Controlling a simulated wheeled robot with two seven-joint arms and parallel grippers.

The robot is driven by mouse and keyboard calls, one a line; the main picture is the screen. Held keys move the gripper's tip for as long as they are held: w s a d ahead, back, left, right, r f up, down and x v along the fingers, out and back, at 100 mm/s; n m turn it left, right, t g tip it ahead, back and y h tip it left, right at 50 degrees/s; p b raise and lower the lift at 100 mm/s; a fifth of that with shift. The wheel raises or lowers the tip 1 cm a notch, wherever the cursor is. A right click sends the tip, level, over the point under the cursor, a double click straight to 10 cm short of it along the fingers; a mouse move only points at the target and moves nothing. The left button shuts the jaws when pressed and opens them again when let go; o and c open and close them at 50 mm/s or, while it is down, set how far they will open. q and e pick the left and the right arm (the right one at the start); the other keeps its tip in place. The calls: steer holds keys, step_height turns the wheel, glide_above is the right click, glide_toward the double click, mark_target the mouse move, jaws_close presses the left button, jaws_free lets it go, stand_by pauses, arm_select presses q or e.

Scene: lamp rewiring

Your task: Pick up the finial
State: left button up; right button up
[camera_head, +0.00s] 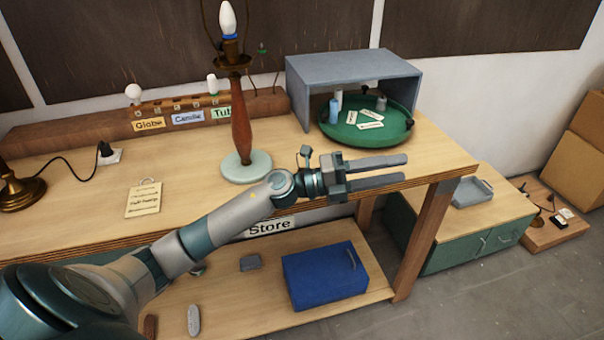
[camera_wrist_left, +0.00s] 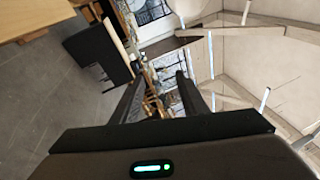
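I cannot single out the finial for certain; several small parts, some dark and knob-like, stand on the round green tray (camera_head: 340,134) in the head view. The lamp (camera_head: 241,125) stands upright on the bench, with a wooden stem, a pale round base and a white bulb (camera_head: 228,20). My left gripper (camera_head: 404,170) is open and empty, in front of the tray near the bench's front edge, its fingers pointing right. The left wrist view shows its two fingers (camera_wrist_left: 160,95) apart with only distant room between them. My right gripper is not in view.
A grey open-fronted shelter (camera_head: 350,62) covers the back of the tray. A wooden rack (camera_head: 170,112) with bulbs and labels stands behind the lamp. A blue box (camera_head: 325,276) sits on the lower shelf. A grey tray (camera_head: 472,191) lies on the green cabinet at right.

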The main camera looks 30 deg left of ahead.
arm_select(q)
steer(key=s+a+r+m+g+y, duration=0.1)
steer(key=a+m+g+y, duration=0.2)
steer(key=a+y, duration=0.4)
steer(key=s+a+r+m+g+y, duration=0.1)
steer(key=a+m+g+y, duration=0.3)
steer(key=a, duration=1.8)
steer(key=s+m+y, duration=0.1)
steer(key=y, duration=0.3)
steer(key=shift+r+g+b, duration=0.3)
steer(key=shift+r, duration=0.05)
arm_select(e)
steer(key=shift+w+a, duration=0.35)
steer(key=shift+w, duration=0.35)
arm_select(q)
steer(key=shift+f, duration=0.15)
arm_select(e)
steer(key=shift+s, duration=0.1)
arm_select(q)
steer(key=p+x, duration=0.3)
steer(key=x, duration=0.9)
steer(key=shift+w+d+p, duration=0.15)
steer(key=shift+p, duration=0.25)
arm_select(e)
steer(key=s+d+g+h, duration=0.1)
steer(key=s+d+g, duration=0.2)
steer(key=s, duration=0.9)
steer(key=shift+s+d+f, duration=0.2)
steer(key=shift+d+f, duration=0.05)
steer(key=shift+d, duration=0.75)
